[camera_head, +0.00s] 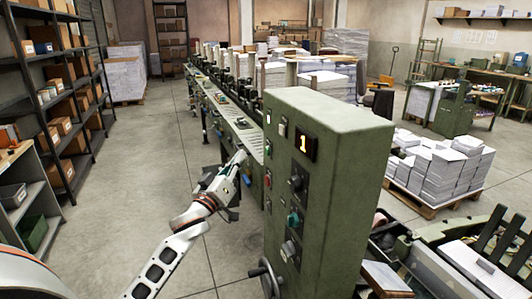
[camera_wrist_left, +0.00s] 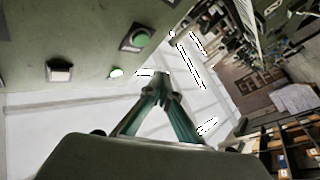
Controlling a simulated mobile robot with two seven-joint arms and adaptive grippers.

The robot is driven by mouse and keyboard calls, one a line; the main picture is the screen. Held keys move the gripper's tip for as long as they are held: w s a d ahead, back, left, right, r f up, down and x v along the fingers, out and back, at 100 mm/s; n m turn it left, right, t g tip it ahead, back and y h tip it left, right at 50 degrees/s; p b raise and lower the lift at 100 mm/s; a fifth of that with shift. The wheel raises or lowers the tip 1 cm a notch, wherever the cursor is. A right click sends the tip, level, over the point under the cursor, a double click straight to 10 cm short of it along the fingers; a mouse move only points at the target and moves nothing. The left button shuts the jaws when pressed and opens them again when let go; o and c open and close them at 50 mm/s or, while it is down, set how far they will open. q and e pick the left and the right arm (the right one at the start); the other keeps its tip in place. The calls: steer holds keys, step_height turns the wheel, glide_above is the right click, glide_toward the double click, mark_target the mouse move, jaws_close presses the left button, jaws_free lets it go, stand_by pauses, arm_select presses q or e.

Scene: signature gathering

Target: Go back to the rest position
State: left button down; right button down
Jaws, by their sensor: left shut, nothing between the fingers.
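My left gripper (camera_head: 240,156) reaches forward beside the left side of the green control cabinet (camera_head: 340,130), empty in mid-air. In the left wrist view its two dark green fingers (camera_wrist_left: 160,80) meet at the tips and are shut on nothing. The cabinet face (camera_wrist_left: 60,30) shows at the upper left of that view, with a green button (camera_wrist_left: 141,39), a pale switch (camera_wrist_left: 60,72) and a small lit lamp (camera_wrist_left: 116,72). The fingertips look apart from these controls. My right gripper is not in view.
The cabinet's display (camera_head: 303,143) reads 1, above several knobs. A long conveyor line (camera_head: 230,115) runs back behind it. Shelves (camera_head: 60,110) line the left wall. Paper stacks (camera_head: 445,165) stand at the right. The grey floor (camera_head: 150,150) between is open.

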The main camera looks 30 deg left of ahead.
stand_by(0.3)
arm_select(q)
steer(key=s+d+f+m+g+h, duration=0.1)
steer(key=s+d+f+m+g, duration=0.3)
steer(key=f, duration=0.8)
steer(key=s+d+f+m+g+h, duration=0.1)
steer(key=s+d+f, duration=0.55)
steer(key=f, duration=0.65)
steer(key=s+d+f+m+g+h, duration=0.1)
steer(key=s+d+f+m+g, duration=0.1)
steer(key=s+d+f, duration=0.4)
steer(key=s+d+f+m+g+h, duration=0.1)
steer(key=s+d+f+m+g, duration=0.2)
steer(key=s+d+f, duration=0.4)
steer(key=s+f, duration=0.4)
steer(key=s, duration=0.4)
steer(key=shift+s+f+g, duration=0.15)
steer(key=shift+g, duration=0.15)
